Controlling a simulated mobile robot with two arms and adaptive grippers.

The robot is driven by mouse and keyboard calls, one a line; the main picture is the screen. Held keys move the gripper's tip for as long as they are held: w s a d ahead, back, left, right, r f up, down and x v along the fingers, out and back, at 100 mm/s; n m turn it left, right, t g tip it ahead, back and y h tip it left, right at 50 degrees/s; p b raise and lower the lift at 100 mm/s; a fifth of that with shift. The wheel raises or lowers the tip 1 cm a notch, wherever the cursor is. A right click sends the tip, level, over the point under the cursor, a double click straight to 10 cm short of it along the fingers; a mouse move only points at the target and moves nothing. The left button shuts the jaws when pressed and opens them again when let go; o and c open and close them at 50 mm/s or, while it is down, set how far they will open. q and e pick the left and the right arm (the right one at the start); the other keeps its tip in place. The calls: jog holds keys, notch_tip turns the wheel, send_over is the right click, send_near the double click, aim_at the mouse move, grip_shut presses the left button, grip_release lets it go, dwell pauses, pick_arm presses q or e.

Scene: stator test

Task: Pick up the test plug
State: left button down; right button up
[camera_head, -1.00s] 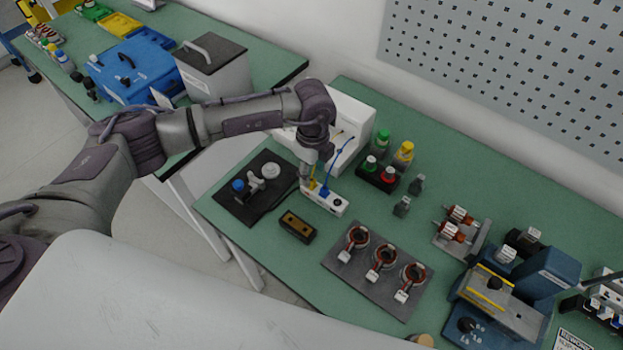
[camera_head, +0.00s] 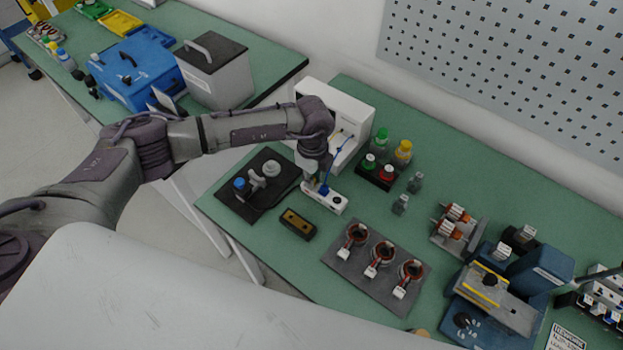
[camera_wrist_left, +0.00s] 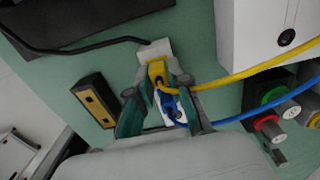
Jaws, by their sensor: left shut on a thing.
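The white socket block (camera_head: 334,205) lies on the green bench in front of the white instrument. A yellow test plug (camera_wrist_left: 156,72) and a blue plug (camera_wrist_left: 167,101) stand at it, each with a cable of its own colour. My left gripper (camera_head: 311,184) reaches down to the block's left end. In the left wrist view its fingers (camera_wrist_left: 158,80) flank the yellow plug and are shut on it. The blue plug sits close beside the fingers. In the head view my gripper hides the yellow plug. My right gripper is not in view.
The white instrument (camera_head: 338,112) stands behind the block. A black tray (camera_head: 243,205) and a yellow-topped black block (camera_head: 298,224) lie to the left and front. Bottles in a black rack (camera_head: 378,175) and a grey plate with several stators (camera_head: 371,282) lie to the right.

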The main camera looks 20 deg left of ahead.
pick_arm(q)
jog(key=shift+r, duration=0.4)
notch_tip(320, 180, up, 3)
jog(key=shift+w+f+b, duration=0.1)
jog(key=shift+f+b, duration=0.1)
jog(key=shift+b, duration=0.65)
jog(key=s+d+r+b, duration=0.2)
jog(key=s+d+r, duration=0.3)
jog(key=s, duration=0.5)
jog(key=shift+s+d+r+b, duration=0.15)
jog(key=shift+d+r+b, duration=0.25)
jog(key=shift+r, duration=0.9)
